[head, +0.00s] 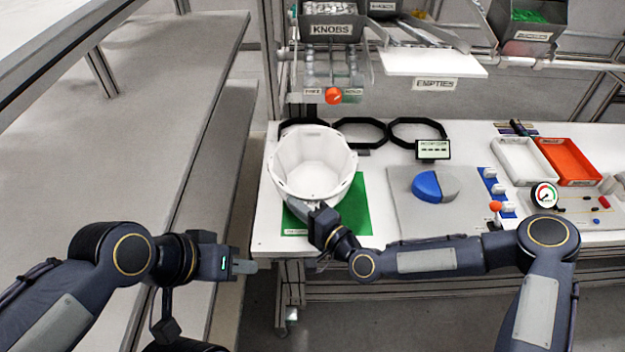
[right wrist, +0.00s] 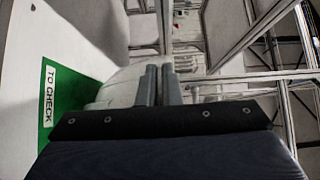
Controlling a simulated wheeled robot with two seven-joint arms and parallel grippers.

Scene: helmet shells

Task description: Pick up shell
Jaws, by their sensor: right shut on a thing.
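A white bowl-like helmet shell (head: 313,160), open side up, is at the left end of the white workbench, over the back of the green mat (head: 352,212). My right gripper (head: 303,207) is shut on the shell's near side. In the right wrist view, the two fingers (right wrist: 158,86) are close together against the white shell (right wrist: 125,86), next to the green mat marked "TO CHECK" (right wrist: 65,85). I cannot tell whether the shell touches the bench. My left gripper (head: 245,267) is empty, off the bench's front left corner; its finger gap cannot be made out.
Black octagonal rings (head: 360,133) lie behind the shell. A grey plate with a blue and grey disc (head: 427,186) is to the right. A white tray (head: 523,160) and a red tray (head: 568,161) stand further right.

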